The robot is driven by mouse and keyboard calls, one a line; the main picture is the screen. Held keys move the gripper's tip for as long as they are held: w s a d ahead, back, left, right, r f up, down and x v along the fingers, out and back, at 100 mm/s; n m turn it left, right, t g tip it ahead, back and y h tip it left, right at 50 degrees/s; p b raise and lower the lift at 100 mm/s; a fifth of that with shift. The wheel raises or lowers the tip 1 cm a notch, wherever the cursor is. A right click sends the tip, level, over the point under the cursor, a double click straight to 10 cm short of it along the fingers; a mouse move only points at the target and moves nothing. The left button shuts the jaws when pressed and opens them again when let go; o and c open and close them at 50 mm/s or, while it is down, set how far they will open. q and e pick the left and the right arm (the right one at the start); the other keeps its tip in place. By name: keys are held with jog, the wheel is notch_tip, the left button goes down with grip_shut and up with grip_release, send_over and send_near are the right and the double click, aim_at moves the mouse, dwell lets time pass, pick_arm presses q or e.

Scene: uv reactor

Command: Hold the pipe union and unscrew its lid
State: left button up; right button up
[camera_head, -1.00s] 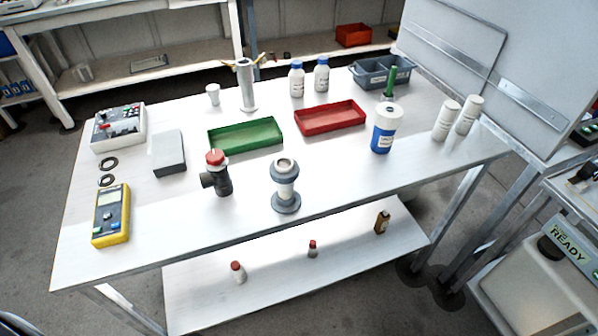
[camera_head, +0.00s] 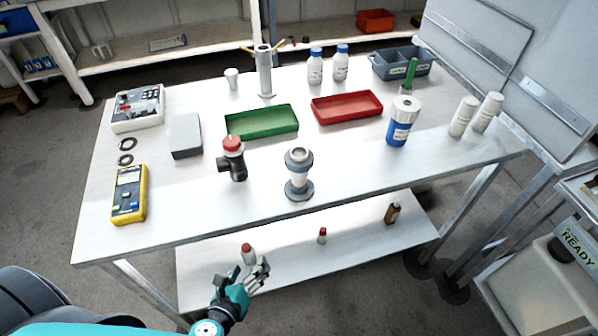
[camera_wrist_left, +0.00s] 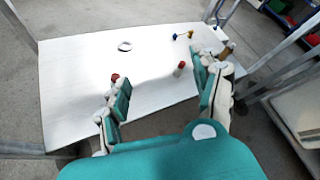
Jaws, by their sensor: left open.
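On the worktable, near the front edge, stands a grey-and-white flanged fitting (camera_head: 298,174) with a wide grey collar on top and a round base. Left of it stands a black pipe fitting (camera_head: 236,168) with a side outlet and a red cap (camera_head: 232,143). Both are upright; I cannot tell for sure which is the pipe union. My left gripper (camera_head: 250,276) is open and empty, in front of the table and apart from both fittings. Its spread fingers show in the left wrist view (camera_wrist_left: 162,88). My right gripper is not in view.
The worktable (camera_head: 200,215) also holds a yellow meter (camera_head: 130,194), a grey box (camera_head: 185,135), green (camera_head: 262,121) and red (camera_head: 347,106) trays, and a blue-and-white container (camera_head: 401,122). Small bottles stand on the lower shelf (camera_head: 290,255). The front strip around the fittings is clear.

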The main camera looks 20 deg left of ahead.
aim_at(295, 178)
pick_arm(q)
jog(key=d+r+m+t+h, duration=0.1)
jog(key=d+r+m+t, duration=0.25)
jog(key=r, duration=0.75)
jog(key=d+r+m+t+h, duration=0.15)
jog(key=r+m, duration=0.25)
jog(key=r, duration=0.7)
jog(key=shift+m, duration=0.25)
jog(key=w+p, duration=0.1)
jog(key=w, duration=0.2)
jog(key=w+d+p, duration=0.1)
jog(key=w+p, duration=0.1)
jog(key=w, duration=0.2)
jog(key=w+d+p, duration=0.1)
jog(key=w, duration=0.3)
jog(key=shift+r, duration=0.1)
jog(key=shift+w+p, duration=0.3)
jog(key=shift+w, duration=0.2)
jog(key=w, duration=0.1)
jog(key=w+p, duration=0.1)
jog(key=w, duration=0.2)
jog(key=shift+w+d, duration=0.1)
jog(key=shift+d, duration=0.25)
jog(key=shift+w+d+f, duration=0.1)
jog(key=shift+w+f, duration=0.15)
jog(key=shift+w, duration=0.25)
jog(key=c, duration=1.3)
grip_shut()
jog(key=shift+r, duration=0.15)
